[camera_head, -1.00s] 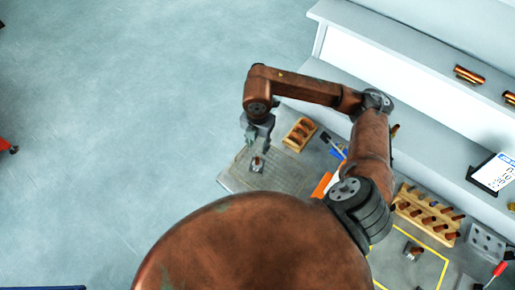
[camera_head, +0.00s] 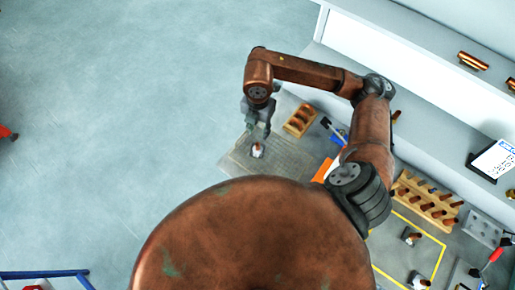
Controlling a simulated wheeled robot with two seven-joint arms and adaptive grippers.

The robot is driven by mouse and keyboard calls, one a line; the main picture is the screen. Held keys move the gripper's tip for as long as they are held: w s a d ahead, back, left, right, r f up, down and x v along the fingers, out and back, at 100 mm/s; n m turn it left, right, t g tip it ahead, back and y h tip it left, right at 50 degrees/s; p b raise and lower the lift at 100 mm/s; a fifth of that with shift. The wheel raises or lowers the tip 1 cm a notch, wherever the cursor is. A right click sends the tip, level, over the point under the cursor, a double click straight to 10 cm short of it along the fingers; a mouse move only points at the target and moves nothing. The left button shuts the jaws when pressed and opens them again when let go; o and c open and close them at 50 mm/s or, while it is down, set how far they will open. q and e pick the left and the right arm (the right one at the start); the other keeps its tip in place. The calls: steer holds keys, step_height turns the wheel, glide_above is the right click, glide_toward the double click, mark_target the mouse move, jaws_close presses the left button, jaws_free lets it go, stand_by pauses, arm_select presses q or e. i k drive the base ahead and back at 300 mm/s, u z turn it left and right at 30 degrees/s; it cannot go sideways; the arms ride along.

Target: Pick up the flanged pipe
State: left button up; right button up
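A small part with a copper-coloured top and a pale base, which looks like a flanged pipe (camera_head: 257,151), stands on the grey mesh mat (camera_head: 284,165) near its left end. My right gripper (camera_head: 258,132) hangs just above and behind it in the camera_head view. Its two fingers point down and are spread apart, with nothing visible between them. Similar small parts stand inside the yellow outline (camera_head: 442,262) at the lower right, one near its middle (camera_head: 411,238) and one at the bottom (camera_head: 419,282). My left gripper is not in view.
A wooden block with slots (camera_head: 300,120) lies behind the mat. A wooden rack (camera_head: 427,203) with several copper pegs, a grey holed block (camera_head: 483,229) and a red-handled tool (camera_head: 496,254) are at the right. A raised shelf (camera_head: 420,110) runs along the back. Open floor lies left.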

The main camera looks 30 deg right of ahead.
mark_target(410, 236)
steer(key=k, duration=1)
steer(key=u, duration=0.05)
